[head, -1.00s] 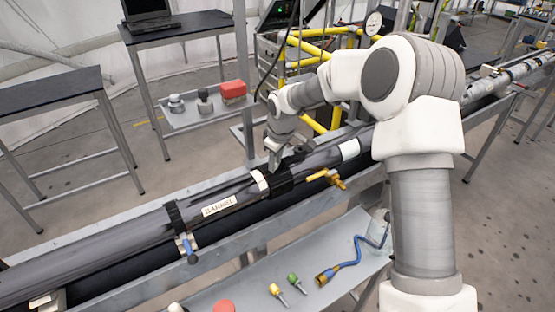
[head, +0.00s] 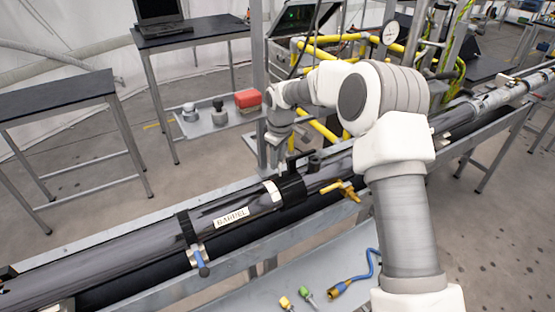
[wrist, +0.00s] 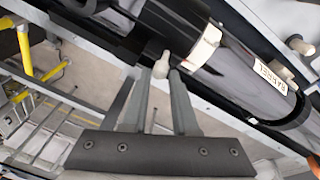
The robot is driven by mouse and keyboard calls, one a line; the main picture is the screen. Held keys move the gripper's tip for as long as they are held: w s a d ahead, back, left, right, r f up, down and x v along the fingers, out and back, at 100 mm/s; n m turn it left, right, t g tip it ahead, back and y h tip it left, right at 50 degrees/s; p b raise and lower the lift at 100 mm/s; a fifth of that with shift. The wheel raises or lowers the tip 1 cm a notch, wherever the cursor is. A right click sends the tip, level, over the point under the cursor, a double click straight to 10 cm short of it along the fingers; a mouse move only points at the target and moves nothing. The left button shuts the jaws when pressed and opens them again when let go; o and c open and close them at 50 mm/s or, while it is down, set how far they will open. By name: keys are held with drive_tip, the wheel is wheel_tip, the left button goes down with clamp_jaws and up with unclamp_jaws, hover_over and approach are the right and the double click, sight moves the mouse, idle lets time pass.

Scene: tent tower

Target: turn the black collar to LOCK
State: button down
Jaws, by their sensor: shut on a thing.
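The black collar (head: 292,190) sits around the dark barrel, just right of a cream band (head: 272,191). In the wrist view the collar (wrist: 178,28) is at the top, beside the same band (wrist: 204,47). My gripper (head: 281,168) points down at the collar's far side. In the wrist view my gripper (wrist: 161,73) is shut on a pale peg (wrist: 162,63) that stands between the fingertips at the collar's edge. How the peg joins the collar is hidden. No LOCK mark is readable.
The barrel (head: 130,240) lies along a grey metal frame. A brass valve (head: 342,189) sticks out right of the collar. A blue-handled clamp (head: 201,260) is at the left.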

drive_tip(key=shift+w+a, duration=0.1)
drive_tip(key=shift+w, duration=0.3)
drive_tip(key=shift+w+f, duration=0.1)
drive_tip(key=shift+f, duration=0.05)
drive_tip(key=c, duration=1.2)
unclamp_jaws()
drive_tip(key=shift+o, duration=0.9)
drive_tip(key=s+d+r+b, duration=0.1)
drive_tip(key=s+r, duration=0.2)
drive_tip(key=r, duration=1.4)
drive_tip(key=shift+d, duration=0.1)
drive_tip(key=shift+c, duration=0.2)
